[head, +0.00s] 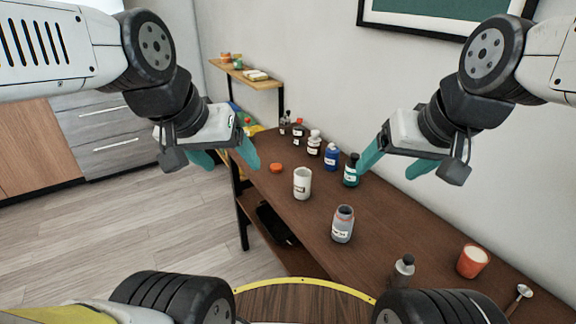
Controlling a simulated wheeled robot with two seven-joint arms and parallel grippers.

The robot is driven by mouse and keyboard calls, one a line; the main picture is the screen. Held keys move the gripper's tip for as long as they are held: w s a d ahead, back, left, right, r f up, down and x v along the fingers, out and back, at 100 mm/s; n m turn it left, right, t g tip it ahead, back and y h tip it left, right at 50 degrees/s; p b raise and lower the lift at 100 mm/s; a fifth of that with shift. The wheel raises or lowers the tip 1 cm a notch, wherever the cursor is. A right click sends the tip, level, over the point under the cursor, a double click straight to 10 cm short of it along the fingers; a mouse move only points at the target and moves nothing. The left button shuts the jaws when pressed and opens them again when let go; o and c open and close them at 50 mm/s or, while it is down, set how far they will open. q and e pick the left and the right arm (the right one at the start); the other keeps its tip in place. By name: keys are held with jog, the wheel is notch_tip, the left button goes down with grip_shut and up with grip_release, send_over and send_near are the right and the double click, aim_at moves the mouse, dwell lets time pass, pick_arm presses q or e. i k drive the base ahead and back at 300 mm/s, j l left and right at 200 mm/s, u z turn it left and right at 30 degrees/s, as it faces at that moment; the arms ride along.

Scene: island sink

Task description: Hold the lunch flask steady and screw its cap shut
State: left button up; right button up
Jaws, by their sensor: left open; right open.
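A grey bottle-like flask (343,226) with a pale label and a reddish open-looking top stands upright on the dark wooden table; it looks like the lunch flask. An orange-red cap (276,168) lies on the table further back and to the left, apart from the flask. My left gripper (225,158) is open and empty, above the table's left edge, left of the cap. My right gripper (396,166) is open and empty, above the back right of the table, behind and right of the flask. Its left finger overlaps a dark teal bottle in the picture.
A white cup-like container (302,184) stands between cap and flask. Several bottles, including a blue one (331,156) and a teal one (350,172), line the wall side. A grey bottle (402,271), an orange cup (472,261) and a metal tool (522,294) are front right.

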aim_at(343, 220)
jog(key=i+j, duration=0.35)
jog(key=j, duration=0.15)
jog(key=i+j, duration=0.75)
jog(key=j, duration=0.2)
jog(key=i+l+z, duration=0.05)
